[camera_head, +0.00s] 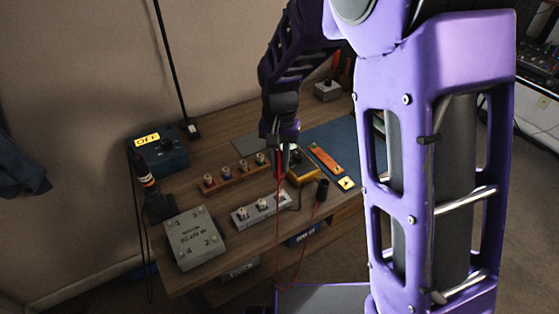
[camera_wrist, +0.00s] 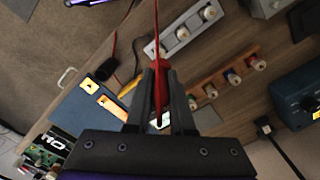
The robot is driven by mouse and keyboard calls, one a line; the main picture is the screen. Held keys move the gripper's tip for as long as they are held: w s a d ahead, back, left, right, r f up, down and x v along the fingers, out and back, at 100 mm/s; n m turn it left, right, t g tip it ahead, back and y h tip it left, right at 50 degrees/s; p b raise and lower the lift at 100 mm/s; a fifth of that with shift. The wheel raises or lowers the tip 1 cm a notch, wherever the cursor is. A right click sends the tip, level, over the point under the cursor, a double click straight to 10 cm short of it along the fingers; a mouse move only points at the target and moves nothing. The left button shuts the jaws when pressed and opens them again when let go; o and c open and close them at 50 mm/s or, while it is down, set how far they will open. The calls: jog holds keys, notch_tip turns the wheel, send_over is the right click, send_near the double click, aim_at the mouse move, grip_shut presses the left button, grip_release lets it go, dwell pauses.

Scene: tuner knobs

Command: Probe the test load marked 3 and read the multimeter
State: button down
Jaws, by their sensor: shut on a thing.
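My gripper (camera_head: 281,148) is shut on a red probe (camera_head: 279,168) above the middle of the bench. In the wrist view the probe (camera_wrist: 161,72) sits between the two dark fingers, with a red lead running up from it. The yellow multimeter (camera_head: 302,173) lies just right of the probe, partly hidden by my gripper; its reading cannot be made out. A grey bar with several pale posts (camera_head: 262,209) and a wooden bar with several coloured-ring posts (camera_head: 234,173) lie nearby.
A grey box with markings (camera_head: 194,239) is at the bench's front left. A dark blue box with a yellow OFF label (camera_head: 160,155) stands behind it. A black cylindrical holder (camera_head: 322,190) is near the front edge. An orange strip (camera_head: 326,160) lies on a blue mat.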

aim_at(278, 152)
jog(key=shift+f, duration=0.35)
dwell(1.6)
dwell(0.4)
jog(key=shift+r+p, duration=1)
jog(key=shift+r, duration=1.55)
jog(key=shift+a, duration=0.1)
dwell(0.5)
